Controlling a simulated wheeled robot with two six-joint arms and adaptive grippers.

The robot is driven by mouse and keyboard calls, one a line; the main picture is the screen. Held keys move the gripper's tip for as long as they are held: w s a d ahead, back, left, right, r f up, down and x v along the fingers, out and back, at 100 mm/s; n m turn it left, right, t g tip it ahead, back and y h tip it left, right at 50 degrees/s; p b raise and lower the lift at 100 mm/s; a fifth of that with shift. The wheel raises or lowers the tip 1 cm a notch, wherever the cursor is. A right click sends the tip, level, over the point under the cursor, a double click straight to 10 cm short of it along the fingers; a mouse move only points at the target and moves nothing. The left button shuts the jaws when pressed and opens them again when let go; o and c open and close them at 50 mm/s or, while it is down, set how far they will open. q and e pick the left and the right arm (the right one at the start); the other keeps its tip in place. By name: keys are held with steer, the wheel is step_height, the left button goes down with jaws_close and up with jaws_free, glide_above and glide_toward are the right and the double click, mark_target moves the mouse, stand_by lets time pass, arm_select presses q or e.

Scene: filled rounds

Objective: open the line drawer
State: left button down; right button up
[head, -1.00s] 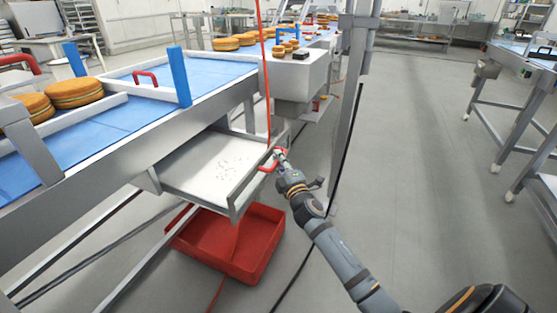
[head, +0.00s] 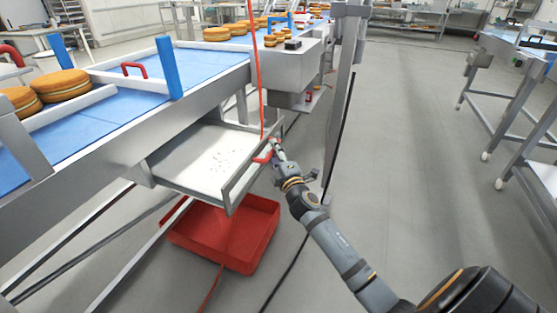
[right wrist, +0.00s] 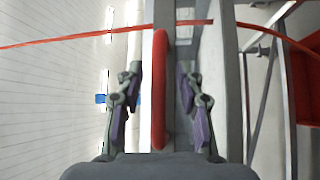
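The line drawer (head: 190,163) is a shallow pale metal tray under the blue conveyor. It stands pulled well out, with small dark specks on its floor. Its red handle (head: 262,157) is on the front panel and also shows in the right wrist view (right wrist: 159,90). My right gripper (head: 277,150) is at this handle. In the right wrist view my right gripper's fingers (right wrist: 160,110) stand apart on either side of the handle, with gaps visible on both sides. My left gripper is not in view.
A red crate (head: 257,243) sits on the floor below the drawer. A red cord (head: 258,80) hangs past the drawer front. A grey post (head: 343,90) stands right of the drawer. Round cakes (head: 62,85) lie on the conveyor (head: 115,105). The floor at right is open.

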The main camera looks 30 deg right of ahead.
steer(key=s+a+f, duration=0.1)
steer(key=s, duration=1)
steer(key=shift+a+f, duration=0.2)
steer(key=shift+a, duration=0.05)
